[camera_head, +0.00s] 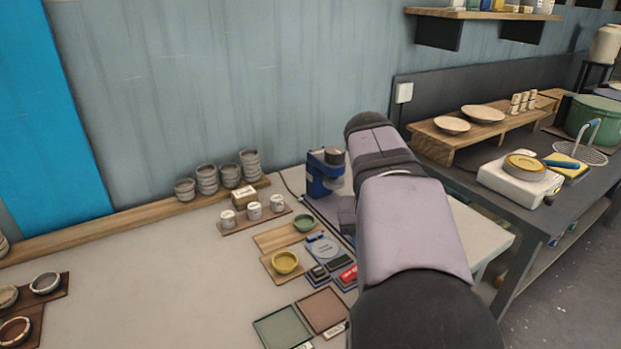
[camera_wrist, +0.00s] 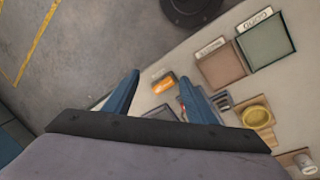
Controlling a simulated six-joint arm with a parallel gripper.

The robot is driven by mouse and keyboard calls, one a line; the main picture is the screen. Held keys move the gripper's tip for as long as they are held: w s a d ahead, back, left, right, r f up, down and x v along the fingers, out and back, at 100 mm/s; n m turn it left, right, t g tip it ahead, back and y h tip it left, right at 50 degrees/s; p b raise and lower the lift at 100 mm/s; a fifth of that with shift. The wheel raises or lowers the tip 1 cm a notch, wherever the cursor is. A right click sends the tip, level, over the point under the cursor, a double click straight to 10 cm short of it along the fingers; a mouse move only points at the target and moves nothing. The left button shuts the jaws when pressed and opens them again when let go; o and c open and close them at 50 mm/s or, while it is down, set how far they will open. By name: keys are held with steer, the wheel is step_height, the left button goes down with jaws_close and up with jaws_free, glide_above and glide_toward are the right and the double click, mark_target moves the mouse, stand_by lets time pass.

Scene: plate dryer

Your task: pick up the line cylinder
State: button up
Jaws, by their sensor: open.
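Three small white cylinders stand on a brown wooden board (camera_head: 238,229) in the head view: a left one (camera_head: 228,219), a middle one (camera_head: 254,211) and a right one (camera_head: 277,203). Their markings are too small to read, so I cannot tell which is the line cylinder. One pale cylinder (camera_wrist: 304,160) shows at the lower right corner of the wrist view, well away from my fingers. My gripper (camera_wrist: 159,80) is open and empty, with two blue fingers apart above the table. My arm hides the gripper in the head view.
A yellow bowl (camera_head: 285,262), a green tray (camera_head: 282,321) and a brown tray (camera_head: 322,311) lie near my arm. A blue machine (camera_head: 323,174) and stacked grey bowls (camera_head: 207,180) stand at the back. An orange item (camera_wrist: 162,86) shows between my fingers. The table's left-middle is clear.

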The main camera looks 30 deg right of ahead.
steer(key=w+d+r+t+p, duration=0.2)
steer(key=w+p, duration=0.6)
steer(key=w, duration=1.3)
steer(key=n+t+h+p, duration=0.1)
steer(key=n+t+p, duration=0.15)
steer(key=p, duration=0.45)
glide_toward(277, 198)
steer(key=f, duration=0.1)
steer(key=shift+s+d+f+m+t+p, duration=0.15)
steer(key=shift+f+m+t+p, duration=0.1)
steer(key=shift+f+p, duration=0.25)
steer(key=shift+w+d+f+m+t+p, duration=0.15)
steer(key=shift+f+m+t+p, duration=0.1)
steer(key=shift+f, duration=0.35)
steer(key=shift+f, duration=0.1)
steer(key=shift+p+x, duration=1.55)
steer(key=shift+x, duration=0.9)
steer(key=shift+c, duration=0.2)
steer(key=shift+w, duration=0.1)
steer(key=c, duration=1.1)
steer(key=shift+c, duration=0.2)
